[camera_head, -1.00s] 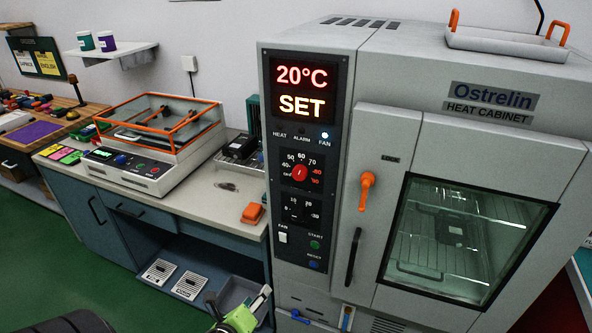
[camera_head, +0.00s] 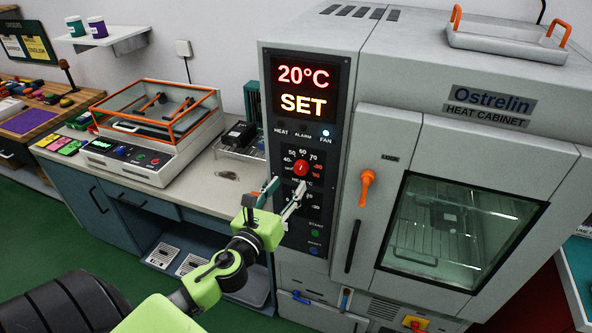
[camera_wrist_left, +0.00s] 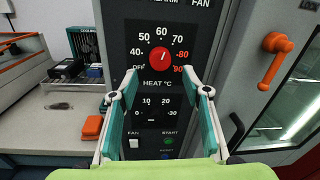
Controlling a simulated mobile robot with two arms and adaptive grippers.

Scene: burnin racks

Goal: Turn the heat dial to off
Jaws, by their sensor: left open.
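The heat dial is a red round knob (camera_head: 301,168) on the black control panel of the heat cabinet (camera_head: 488,101). In the left wrist view the heat dial (camera_wrist_left: 152,68) has a pale pointer mark, tilted slightly right of straight up near 60, and OFF is printed at its lower left. My left gripper (camera_head: 281,186) is open and empty in front of the panel, just below the dial. In the left wrist view its fingertips (camera_wrist_left: 158,80) straddle the space under the dial, apart from it as far as I can tell. My right gripper is not in view.
A smaller timer dial (camera_wrist_left: 152,118) lies below, partly behind my gripper in the head view. An orange door handle (camera_head: 366,188) projects to the right. An orange-framed bench unit (camera_head: 158,128) stands on the counter at left. A tray (camera_head: 505,42) sits on top.

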